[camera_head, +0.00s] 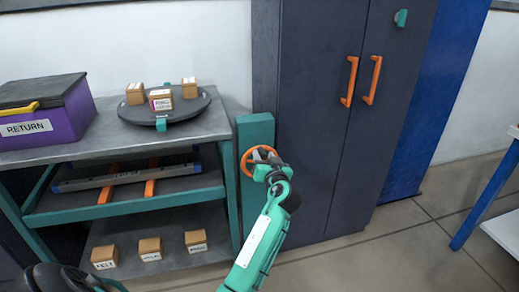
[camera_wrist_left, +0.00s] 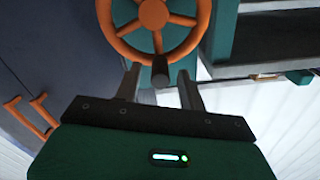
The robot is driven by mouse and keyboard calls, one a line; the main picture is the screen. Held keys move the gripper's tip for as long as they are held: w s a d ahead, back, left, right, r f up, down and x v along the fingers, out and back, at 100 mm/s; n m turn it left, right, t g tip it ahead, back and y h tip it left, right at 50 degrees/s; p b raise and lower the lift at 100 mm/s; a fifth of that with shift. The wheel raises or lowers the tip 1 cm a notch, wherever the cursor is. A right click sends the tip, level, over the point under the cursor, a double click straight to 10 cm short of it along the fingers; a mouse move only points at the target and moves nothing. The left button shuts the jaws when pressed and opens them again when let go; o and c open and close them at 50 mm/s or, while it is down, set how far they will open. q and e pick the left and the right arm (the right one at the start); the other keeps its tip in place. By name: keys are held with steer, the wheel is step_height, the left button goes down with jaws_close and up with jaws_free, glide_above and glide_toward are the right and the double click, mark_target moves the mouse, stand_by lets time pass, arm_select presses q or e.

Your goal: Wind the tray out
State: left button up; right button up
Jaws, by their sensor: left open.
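An orange handwheel (camera_head: 245,164) is mounted on a teal post (camera_head: 256,130) at the right end of the workbench. The wheel (camera_wrist_left: 187,20) fills the top of the left wrist view, and a dark handle knob (camera_wrist_left: 160,72) sticks out at its lower rim. My left gripper (camera_head: 263,156) is open at the wheel. In the left wrist view its fingers (camera_wrist_left: 157,88) stand either side of the knob; I cannot tell whether they touch it. A long grey piece, possibly the tray (camera_head: 75,184), lies across orange rails (camera_head: 149,188) inside the bench's middle level. My right gripper is not in view.
A round turntable (camera_head: 190,107) with several small boxes and a purple RETURN bin (camera_head: 72,120) stand on the bench top. Labelled boxes (camera_head: 150,249) sit on the bottom shelf. A dark cabinet (camera_head: 318,100) with orange handles stands right of the post. Floor is clear in front.

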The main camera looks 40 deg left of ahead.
arm_select(q)
steer(key=shift+w+a, duration=0.2)
jaws_close()
stand_by(0.3)
